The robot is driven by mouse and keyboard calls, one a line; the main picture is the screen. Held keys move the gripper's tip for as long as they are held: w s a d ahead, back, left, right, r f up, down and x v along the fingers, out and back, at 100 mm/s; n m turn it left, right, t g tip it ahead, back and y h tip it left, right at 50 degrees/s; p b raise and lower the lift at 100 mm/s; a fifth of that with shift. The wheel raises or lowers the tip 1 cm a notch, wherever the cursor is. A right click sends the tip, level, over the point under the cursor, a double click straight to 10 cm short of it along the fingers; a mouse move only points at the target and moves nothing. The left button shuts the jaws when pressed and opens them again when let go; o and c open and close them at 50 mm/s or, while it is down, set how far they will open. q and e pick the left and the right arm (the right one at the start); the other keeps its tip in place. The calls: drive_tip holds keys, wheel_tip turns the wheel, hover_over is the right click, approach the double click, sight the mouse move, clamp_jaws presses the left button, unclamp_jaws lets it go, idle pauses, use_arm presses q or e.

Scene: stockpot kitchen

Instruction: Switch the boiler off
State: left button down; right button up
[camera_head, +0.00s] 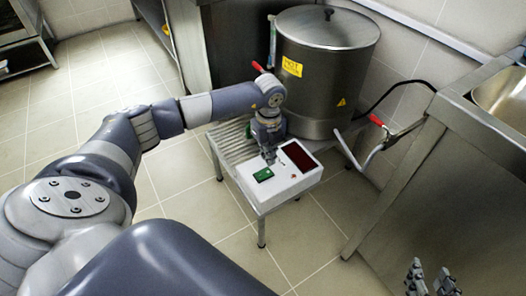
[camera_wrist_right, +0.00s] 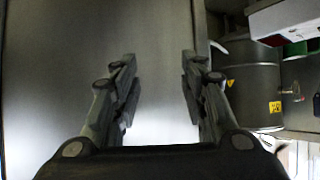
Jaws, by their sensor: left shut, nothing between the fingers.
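The boiler (camera_head: 322,75) is a large steel pot with a lid, a yellow label and a red-handled tap, standing on a low slatted stand. A white control box (camera_head: 292,184) sits at the stand's front, with a green switch (camera_head: 263,174) and a dark red display panel (camera_head: 299,156). My left gripper (camera_head: 269,159) is shut and empty, pointing down just behind the green switch; whether it touches the box I cannot tell. My right gripper (camera_head: 431,284) is open and empty at the bottom right. In the right wrist view the boiler (camera_wrist_right: 252,88) appears at the right.
A steel sink counter (camera_head: 420,170) stands to the right of the stand (camera_head: 237,150). A black cable (camera_head: 395,88) runs behind the boiler. A steel cabinet (camera_head: 232,45) stands behind on the left. The tiled floor (camera_head: 190,225) around the stand's front is free.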

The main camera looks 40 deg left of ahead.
use_arm(q)
drive_tip(key=shift+r+p, duration=0.45)
drive_tip(key=shift+r, duration=0.05)
use_arm(e)
drive_tip(key=shift+s+d+f+g+h, duration=0.15)
drive_tip(key=shift+s+d+f+g, duration=0.1)
drive_tip(key=shift+s+f+g, duration=0.3)
drive_tip(key=shift+s+d+f+g+h, duration=0.1)
drive_tip(key=shift+s+d+f+g, duration=0.2)
drive_tip(key=shift+s+f, duration=0.35)
drive_tip(key=shift+s+d+f+g+h, duration=0.2)
drive_tip(key=shift+s+f+g, duration=0.25)
drive_tip(key=shift+s, duration=0.3)
